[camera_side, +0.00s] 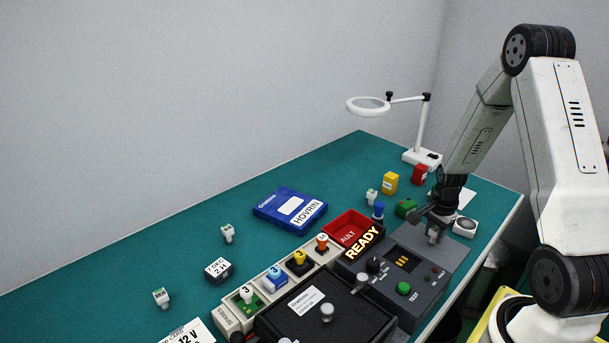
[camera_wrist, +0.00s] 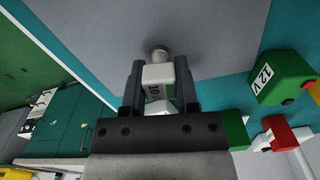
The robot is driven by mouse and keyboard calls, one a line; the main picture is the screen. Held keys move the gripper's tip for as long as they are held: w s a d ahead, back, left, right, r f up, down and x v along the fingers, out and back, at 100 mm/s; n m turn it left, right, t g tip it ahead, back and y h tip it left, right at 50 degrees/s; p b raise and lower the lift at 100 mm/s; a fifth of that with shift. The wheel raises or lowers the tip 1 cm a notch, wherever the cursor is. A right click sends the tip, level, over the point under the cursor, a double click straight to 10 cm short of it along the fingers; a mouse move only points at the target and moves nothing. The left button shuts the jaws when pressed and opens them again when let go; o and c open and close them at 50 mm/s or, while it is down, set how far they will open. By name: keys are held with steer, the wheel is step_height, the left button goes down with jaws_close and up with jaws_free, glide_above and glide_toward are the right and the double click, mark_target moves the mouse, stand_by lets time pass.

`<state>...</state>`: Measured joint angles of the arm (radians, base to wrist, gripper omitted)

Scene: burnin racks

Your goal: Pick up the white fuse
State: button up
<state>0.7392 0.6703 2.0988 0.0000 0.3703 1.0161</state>
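A white fuse (camera_wrist: 158,76) with a dark number on its label and a round metal end sits between the two fingers of my gripper (camera_wrist: 160,82) in the wrist view. No gap shows between the fingers and its sides. In the side view my gripper (camera_side: 434,232) points down low over the right end of the grey control panel (camera_side: 450,250), with the pale fuse partly hidden at its fingertips. I cannot tell whether the fuse touches the panel.
Left of my gripper stand a green block (camera_side: 405,208) and a blue-topped piece (camera_side: 379,211). A lit READY sign (camera_side: 361,242) and red tray (camera_side: 350,226) are close by. A fuse row (camera_side: 273,279) and black case (camera_side: 325,308) lie in front.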

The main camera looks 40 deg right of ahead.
mark_target(435, 228)
jaws_close()
steer(key=shift+r, duration=0.1)
steer(key=shift+r, duration=4.9)
steer(key=shift+w, duration=0.1)
